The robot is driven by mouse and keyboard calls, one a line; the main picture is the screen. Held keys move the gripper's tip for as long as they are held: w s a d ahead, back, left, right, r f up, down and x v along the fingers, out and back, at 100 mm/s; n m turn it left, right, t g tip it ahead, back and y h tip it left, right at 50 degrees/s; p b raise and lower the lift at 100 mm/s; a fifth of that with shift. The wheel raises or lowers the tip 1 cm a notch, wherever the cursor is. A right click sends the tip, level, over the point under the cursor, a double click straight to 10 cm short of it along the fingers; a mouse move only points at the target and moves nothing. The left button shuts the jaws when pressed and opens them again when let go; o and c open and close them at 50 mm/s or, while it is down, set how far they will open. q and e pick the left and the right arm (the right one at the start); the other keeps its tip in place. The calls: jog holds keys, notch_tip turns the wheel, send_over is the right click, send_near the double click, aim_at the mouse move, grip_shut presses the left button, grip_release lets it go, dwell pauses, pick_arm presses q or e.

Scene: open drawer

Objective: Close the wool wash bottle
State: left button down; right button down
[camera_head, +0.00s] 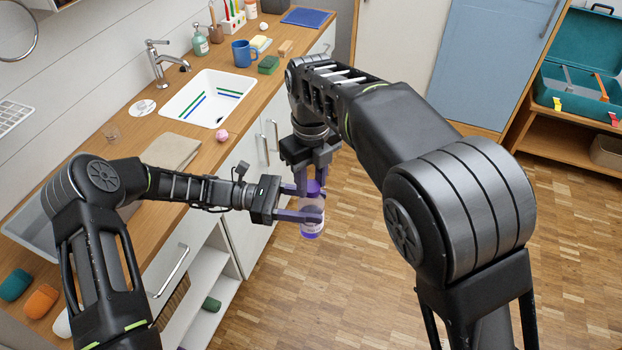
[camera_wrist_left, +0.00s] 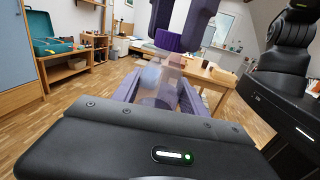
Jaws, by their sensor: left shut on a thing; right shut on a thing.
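The wool wash bottle (camera_head: 311,227), with a clear body and purple contents or base, is held upright in the air in front of the counter. My left gripper (camera_head: 303,215) comes in from the left and is shut on its body; the bottle (camera_wrist_left: 155,76) also shows between the left fingers in the left wrist view. The purple cap (camera_head: 313,187) is at the bottle's top, and it also shows in the left wrist view (camera_wrist_left: 178,42). My right gripper (camera_head: 312,180) points down from above and is shut on the cap. I cannot tell whether the cap touches the bottle's neck or is tight.
The wooden counter (camera_head: 232,135) with a white sink (camera_head: 207,98) runs along the left. A pink object (camera_head: 222,135), a blue mug (camera_head: 243,53) and a green soap bottle (camera_head: 200,41) stand on it. The wooden floor (camera_head: 345,270) below the bottle is clear. A teal case (camera_head: 585,65) sits far right.

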jog(key=shift+s+f+m, duration=0.1)
jog(key=shift+f+m, duration=0.2)
jog(key=shift+m, duration=1.5)
jog(key=shift+r+m, duration=0.3)
jog(key=shift+m, duration=0.1)
jog(key=c, duration=1)
grip_release()
jog(key=shift+r, duration=2.25)
jog(key=shift+c, duration=0.3)
